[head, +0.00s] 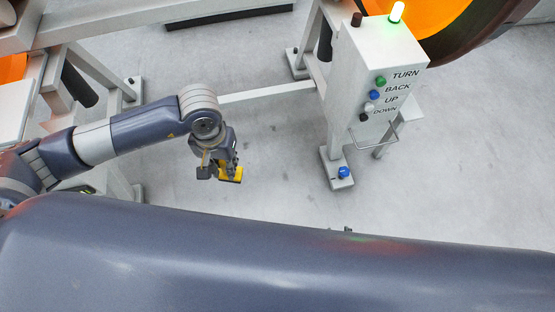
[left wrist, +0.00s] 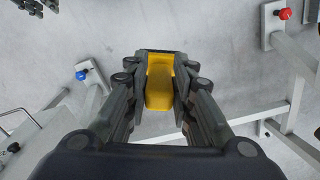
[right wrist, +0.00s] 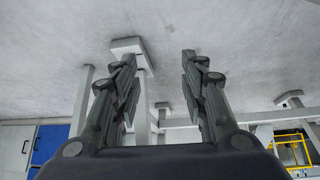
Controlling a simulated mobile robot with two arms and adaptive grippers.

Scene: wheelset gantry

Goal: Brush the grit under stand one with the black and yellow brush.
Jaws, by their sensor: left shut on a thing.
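The black and yellow brush (head: 231,174) is in my left gripper (head: 220,172), above the floor near the middle left of the head view. In the left wrist view the yellow part of the brush (left wrist: 160,85) sits between the two fingers (left wrist: 158,92), which are shut on it. Its bristles are hidden. My right gripper (right wrist: 159,60) shows in the right wrist view with its fingers apart and nothing between them. Faint dark marks (head: 249,129) lie on the floor; I cannot tell whether they are grit. No label shows which stand is stand one.
A white post with a control box (head: 375,85) stands right of the brush, with a blue knob (head: 344,172) on its foot. A low crossbar (head: 268,92) runs behind. A red knob (left wrist: 285,13) shows on another foot. Open floor (head: 450,185) lies at right.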

